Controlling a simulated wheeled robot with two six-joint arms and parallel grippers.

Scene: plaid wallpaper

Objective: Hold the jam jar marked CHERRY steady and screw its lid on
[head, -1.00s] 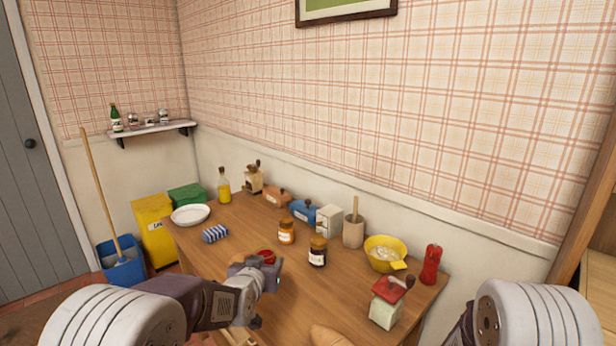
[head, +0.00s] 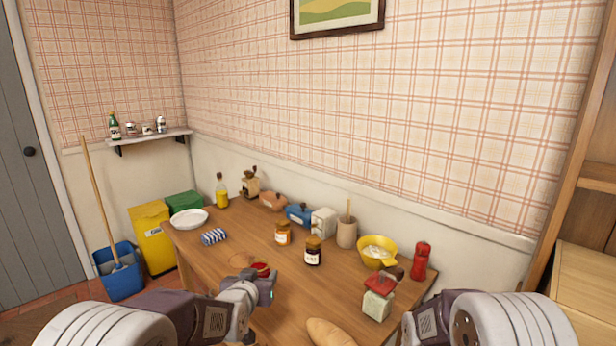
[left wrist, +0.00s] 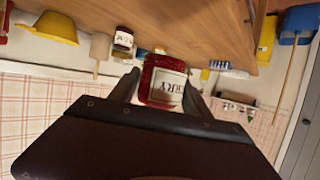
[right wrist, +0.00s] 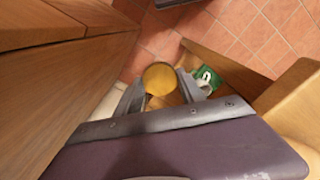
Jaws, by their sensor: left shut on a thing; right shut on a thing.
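The red CHERRY jam jar (left wrist: 165,82) is between the fingers of my left gripper (left wrist: 163,88), which is shut on it; the end of its label shows in the left wrist view. In the head view the jar (head: 261,269) is above the table's near side, its red top without a lid, at my left gripper (head: 268,289). My right gripper (right wrist: 162,90) is shut on a round gold lid (right wrist: 160,78). The right gripper's fingers and the lid are out of the head view.
The wooden table (head: 218,262) holds an orange jar (head: 282,234), a dark jar (head: 313,252), a yellow bowl (head: 377,252), a red mill (head: 421,262), a red-topped grinder (head: 377,300) and a loaf (head: 330,332).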

